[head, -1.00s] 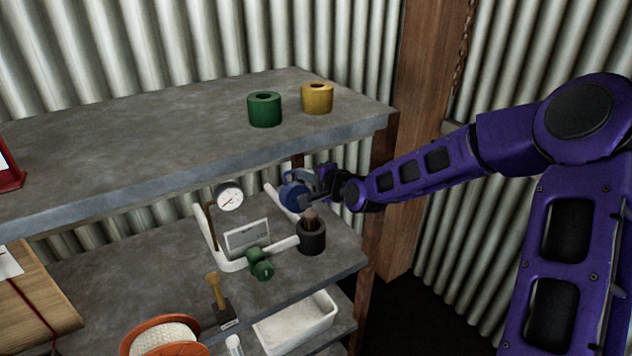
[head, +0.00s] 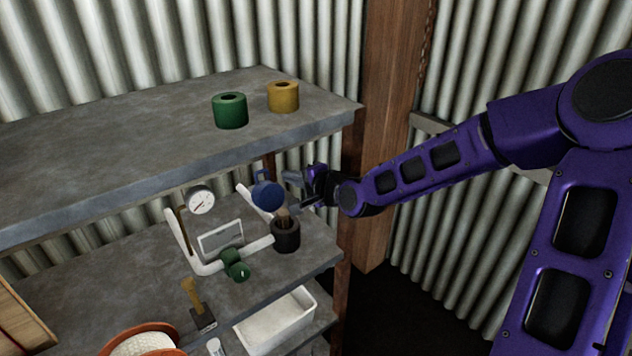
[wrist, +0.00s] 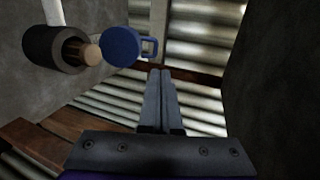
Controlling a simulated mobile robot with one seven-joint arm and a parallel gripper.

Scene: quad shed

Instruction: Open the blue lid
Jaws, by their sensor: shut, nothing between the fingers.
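The blue lid (head: 267,193) is a round disc with a small loop handle on one side. It sits at the end of a white pipe on the middle shelf, under the upper shelf. In the wrist view the blue lid (wrist: 122,46) is at the upper middle, its handle pointing right. My gripper (head: 297,190) is just right of the lid in the head view. In the wrist view the fingers of my gripper (wrist: 160,78) are together and empty, with the tips below and right of the handle. They look apart from it; the exact gap is unclear.
A dark cup (head: 286,236) with a brown-handled thing in it stands close by. The pipe assembly (head: 206,262) carries a gauge (head: 201,200) and a green valve (head: 236,264). The upper shelf (head: 150,150) hangs above; a wooden post (head: 385,130) stands behind my arm.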

